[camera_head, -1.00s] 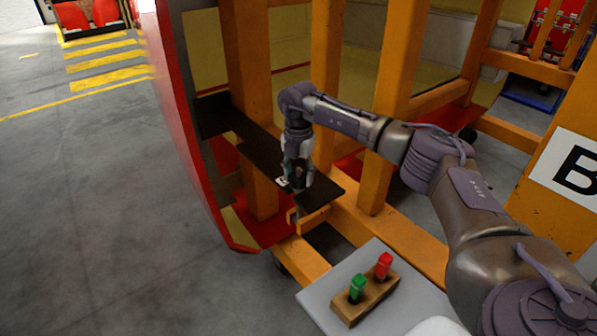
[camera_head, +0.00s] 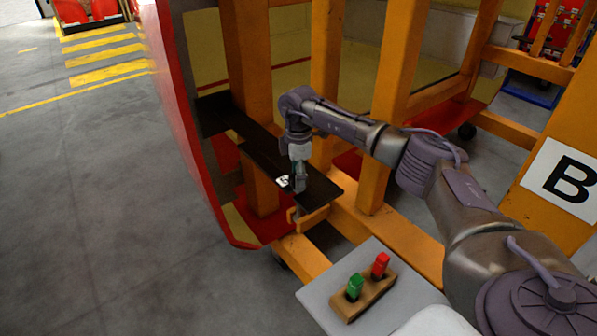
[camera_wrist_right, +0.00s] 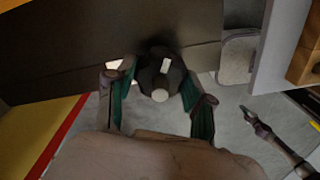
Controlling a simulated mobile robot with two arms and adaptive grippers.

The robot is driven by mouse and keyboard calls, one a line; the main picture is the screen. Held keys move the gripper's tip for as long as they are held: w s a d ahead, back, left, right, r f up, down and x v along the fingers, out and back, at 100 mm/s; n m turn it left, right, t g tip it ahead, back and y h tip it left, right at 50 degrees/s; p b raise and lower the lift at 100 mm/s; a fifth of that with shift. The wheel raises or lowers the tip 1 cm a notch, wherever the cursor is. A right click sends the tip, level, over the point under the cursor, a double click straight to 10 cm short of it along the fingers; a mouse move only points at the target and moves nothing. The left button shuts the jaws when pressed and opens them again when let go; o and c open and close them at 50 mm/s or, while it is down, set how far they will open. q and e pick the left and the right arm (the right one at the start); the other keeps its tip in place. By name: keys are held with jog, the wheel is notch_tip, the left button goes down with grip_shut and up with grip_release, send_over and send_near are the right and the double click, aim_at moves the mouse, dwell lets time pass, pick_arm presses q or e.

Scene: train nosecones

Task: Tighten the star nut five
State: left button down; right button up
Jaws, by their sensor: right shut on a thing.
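The star nut (camera_wrist_right: 172,72) is a dark round knob with a light mark, at the edge of the black plate in the right wrist view. My right gripper (camera_wrist_right: 160,100) has its two green-padded fingers on either side of the knob and is shut on it. In the head view my right gripper (camera_head: 299,187) points down onto the black plate (camera_head: 322,188) and hides the nut. A white label (camera_head: 284,181) lies on the plate just left of the gripper; its number is too small to read surely.
Orange frame posts (camera_head: 325,80) stand behind and beside my right arm. A red panel (camera_head: 190,130) edges the plate on the left. A grey tray (camera_head: 325,296) in front holds a wooden block (camera_head: 371,297) with green and red pegs. The floor at left is clear.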

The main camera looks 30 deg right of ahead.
jog(key=m+p, duration=0.1)
jog(key=m, duration=0.3)
jog(key=shift+r+m+p, duration=0.2)
jog(key=shift+m+p, duration=0.1)
jog(key=shift+p, duration=0.1)
jog(key=shift+r+m+p, duration=0.1)
jog(key=shift+m+p, duration=0.6)
jog(key=shift+m, duration=0.2)
jog(key=m+p, duration=0.3)
jog(key=p, duration=0.3)
jog(key=shift+r, duration=0.1)
jog(key=shift+w+f+m+p, duration=0.1)
jog(key=shift+f+m+p, duration=0.3)
jog(key=shift+p, duration=0.7)
jog(key=shift+r, duration=0.1)
jog(key=o, duration=1.2)
jog(key=shift+c, duration=0.2)
notch_tip(320, 180, up, 12)
jog(key=shift+f, duration=0.1)
